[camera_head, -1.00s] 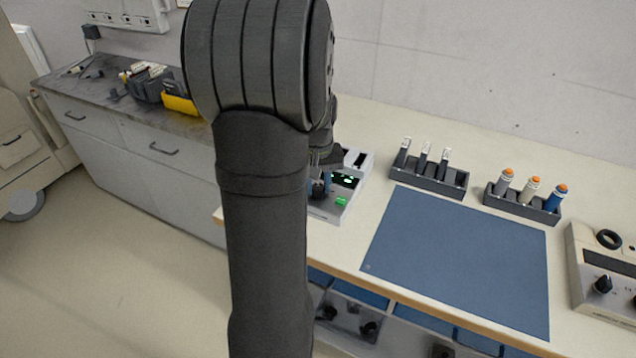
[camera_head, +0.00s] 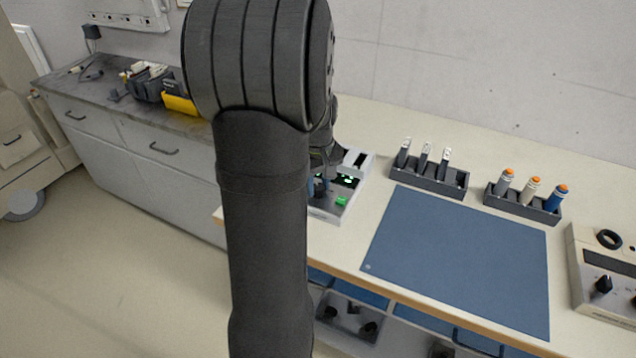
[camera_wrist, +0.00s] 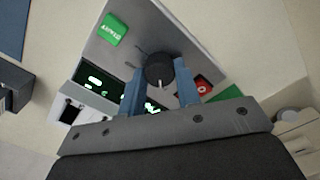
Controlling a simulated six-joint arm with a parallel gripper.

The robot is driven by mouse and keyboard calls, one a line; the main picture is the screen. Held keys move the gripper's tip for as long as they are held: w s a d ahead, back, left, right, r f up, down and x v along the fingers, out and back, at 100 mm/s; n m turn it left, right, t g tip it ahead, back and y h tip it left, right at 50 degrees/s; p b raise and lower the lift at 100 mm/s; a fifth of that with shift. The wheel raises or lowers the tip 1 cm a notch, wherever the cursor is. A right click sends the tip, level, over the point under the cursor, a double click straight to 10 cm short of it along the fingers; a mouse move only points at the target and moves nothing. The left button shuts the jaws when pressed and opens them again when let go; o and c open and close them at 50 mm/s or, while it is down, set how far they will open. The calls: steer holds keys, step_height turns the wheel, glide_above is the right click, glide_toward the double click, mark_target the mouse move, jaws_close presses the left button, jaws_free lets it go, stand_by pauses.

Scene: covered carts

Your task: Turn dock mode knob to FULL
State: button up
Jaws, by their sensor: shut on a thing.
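The dock (camera_head: 327,212) is a light grey device at the left end of the bench, partly hidden by my arm in the head view. In the wrist view the dock panel (camera_wrist: 145,30) carries a round black mode knob (camera_wrist: 159,70) with a white pointer line. My gripper (camera_wrist: 160,84) has its two blue fingers on either side of the knob, shut on it. The pointer line runs toward the gripper's base. A green button (camera_wrist: 112,30), a red button (camera_wrist: 203,86) and lit green displays (camera_wrist: 96,78) sit around it. The mode labels are not readable.
A blue mat (camera_head: 460,262) lies right of the dock. Behind it stand a dark rack (camera_head: 428,178) with several slim items and a rack (camera_head: 522,207) of orange-capped tubes. Another device (camera_head: 604,270) is at far right. A yellow bin (camera_head: 180,104) is on the left counter.

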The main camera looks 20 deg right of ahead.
steer(key=o, duration=1)
steer(key=shift+c, duration=0.2)
steer(key=shift+r, duration=0.1)
step_height(320, 180, up, 17)
step_height(320, 180, down, 17)
steer(key=shift+f, duration=0.15)
stand_by(0.5)
